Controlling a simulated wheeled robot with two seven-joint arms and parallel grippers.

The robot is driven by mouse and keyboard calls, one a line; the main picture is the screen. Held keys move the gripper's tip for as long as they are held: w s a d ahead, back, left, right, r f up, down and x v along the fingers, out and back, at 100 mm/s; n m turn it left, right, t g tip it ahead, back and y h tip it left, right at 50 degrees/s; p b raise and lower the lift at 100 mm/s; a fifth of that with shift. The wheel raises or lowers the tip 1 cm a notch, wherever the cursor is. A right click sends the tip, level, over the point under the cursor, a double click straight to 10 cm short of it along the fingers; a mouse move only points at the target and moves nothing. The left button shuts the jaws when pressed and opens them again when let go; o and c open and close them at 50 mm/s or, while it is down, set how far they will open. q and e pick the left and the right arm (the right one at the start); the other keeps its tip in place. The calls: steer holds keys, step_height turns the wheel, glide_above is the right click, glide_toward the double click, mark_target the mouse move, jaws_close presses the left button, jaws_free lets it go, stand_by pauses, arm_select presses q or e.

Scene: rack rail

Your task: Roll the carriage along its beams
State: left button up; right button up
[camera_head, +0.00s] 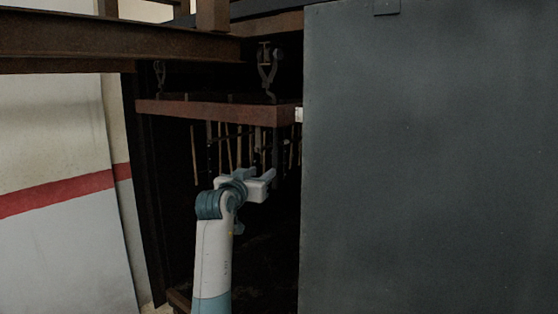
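The carriage (215,110) is a reddish-brown bar hung under rusty overhead beams (90,40). Dark hooked hangers (268,68) hold it at its left and right parts. Several thin rods hang below the bar in a dark opening. A small white patch shows at the bar's right end, beside a grey panel.
A large grey panel (430,160) fills the right side and bounds the opening. A pale wall (55,150) with a red stripe stands at left, beside a dark upright post (150,200). The space under the rods is dark and hard to read.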

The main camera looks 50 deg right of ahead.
mark_target(278, 160)
steer(key=p+x, duration=0.6)
steer(key=x, duration=0.9)
steer(key=shift+r, duration=0.1)
steer(key=shift+x, duration=0.75)
steer(key=shift+c, duration=0.2)
jaws_close()
